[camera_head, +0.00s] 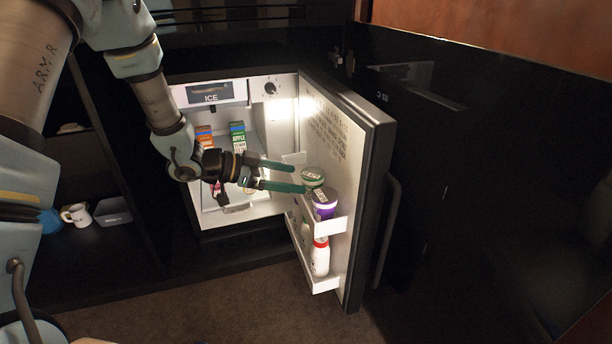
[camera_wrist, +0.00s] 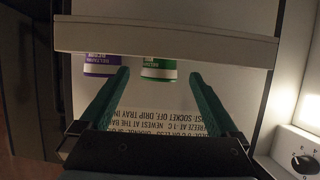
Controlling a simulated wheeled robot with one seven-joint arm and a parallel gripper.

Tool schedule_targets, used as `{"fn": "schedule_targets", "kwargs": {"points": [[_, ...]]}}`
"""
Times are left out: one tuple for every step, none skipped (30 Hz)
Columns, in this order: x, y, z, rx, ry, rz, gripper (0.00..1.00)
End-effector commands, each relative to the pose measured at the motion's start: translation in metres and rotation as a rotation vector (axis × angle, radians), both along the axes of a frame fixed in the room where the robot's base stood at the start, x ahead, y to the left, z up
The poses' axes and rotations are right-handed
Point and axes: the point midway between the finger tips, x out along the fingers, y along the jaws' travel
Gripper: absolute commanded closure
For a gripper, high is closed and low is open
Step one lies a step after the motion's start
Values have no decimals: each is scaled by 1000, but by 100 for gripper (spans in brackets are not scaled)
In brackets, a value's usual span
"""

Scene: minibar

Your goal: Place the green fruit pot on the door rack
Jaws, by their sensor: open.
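The green fruit pot (camera_head: 313,177) has a pale lid and sits on the upper door rack (camera_head: 335,226) of the open minibar door, beside a purple pot (camera_head: 325,205). In the wrist view, the green pot (camera_wrist: 159,69) and purple pot (camera_wrist: 101,66) stand side by side behind the rack's white rail (camera_wrist: 165,41), which hides part of both. My gripper (camera_head: 298,178) is open, its teal fingers pointing at the green pot. In the wrist view the fingertips (camera_wrist: 159,77) lie on either side of it, apart from each other. I cannot tell whether they touch the pot.
The minibar door (camera_head: 350,150) stands open to the right. A white bottle with a red cap (camera_head: 320,258) is on the lower door rack. Cartons, one green (camera_head: 238,137) and one orange (camera_head: 204,136), stand inside the fridge. A white mug (camera_head: 76,215) is on a shelf at left.

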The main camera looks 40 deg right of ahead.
Motion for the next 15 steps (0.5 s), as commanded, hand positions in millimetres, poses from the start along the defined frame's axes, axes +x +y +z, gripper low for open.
{"fn": "schedule_targets", "kwargs": {"points": [[5,10,8,-1,0,4,3],[7,15,10,0,0,3,3],[10,21,13,0,0,3,3],[11,26,14,0,0,4,3],[13,30,16,0,1,4,3],[14,34,18,0,0,2,3],[16,37,19,-1,1,2,3],[17,40,20,-1,1,2,3],[18,43,21,-1,0,1,3],[18,45,21,-1,0,1,3],[19,46,22,0,0,0,3],[19,48,22,0,0,0,3],[19,49,22,-1,0,0,3],[20,49,22,-1,0,0,3],[20,49,22,-1,0,0,3]]}}
